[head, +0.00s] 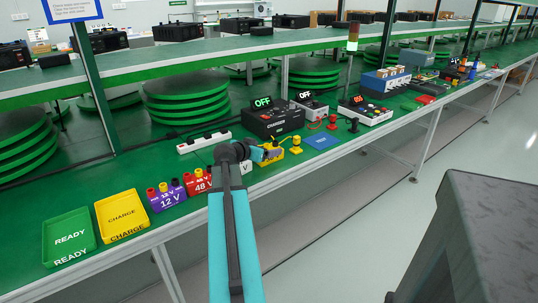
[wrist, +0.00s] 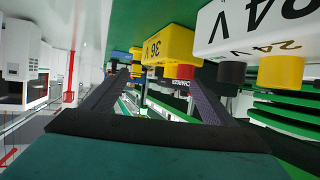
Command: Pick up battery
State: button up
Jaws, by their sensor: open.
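Voltage-marked blocks with short coloured cylinders on top stand in a row on the green bench: a purple 12 V block (head: 168,198), a red 48 V block (head: 198,184), a white block (head: 246,169) mostly hidden by my arm, and a yellow block (head: 270,158). In the wrist view, which looks upside down, the yellow block (wrist: 167,45) reads 36 V and the white block (wrist: 250,25) reads 24 V. My gripper (head: 266,152) is open at the yellow block. In the wrist view its fingers (wrist: 150,88) are apart, with the yellow block beyond them; contact is unclear.
A green READY tray (head: 69,238) and a yellow CHARGE tray (head: 122,216) stand at left. A black charger (head: 274,120) showing OFF, a white power strip (head: 203,142) and a blue mat (head: 322,141) are nearby. A dark grey box (head: 475,240) stands at lower right.

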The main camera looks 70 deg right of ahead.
aim_at(275, 145)
jog(key=shift+p+x, duration=0.3)
jog(key=shift+x, duration=2.3)
jog(key=shift+c, duration=0.4)
jog(key=c, duration=1.7)
jog(key=shift+r, duration=0.1)
jog(key=shift+r, duration=0.2)
grip_shut()
notch_tip(275, 145, up, 10)
jog(key=shift+f, duration=0.25)
